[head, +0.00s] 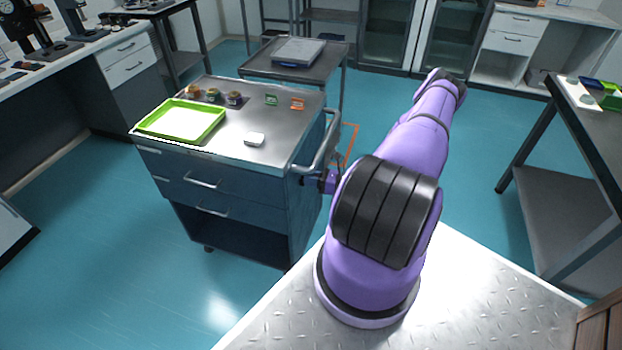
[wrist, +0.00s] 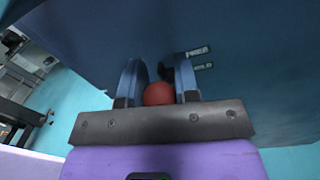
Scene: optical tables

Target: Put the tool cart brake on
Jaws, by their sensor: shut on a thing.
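The tool cart (head: 235,170) is blue with drawers and a grey metal top, and stands left of my arm. My gripper (head: 312,182) is at the cart's right side, below its push handle (head: 318,150). In the wrist view, my gripper (wrist: 161,80) has its two fingers on either side of a round red knob (wrist: 158,94) and is shut on it. The knob is in front of the cart's blue side panel (wrist: 255,70). Two small labels (wrist: 200,58) show on that panel; their text is too small to read. Any lever behind the knob is hidden.
A grey table (head: 297,66) stands behind the cart, and a dark table (head: 575,190) at the right. Floor is clear in front of the cart.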

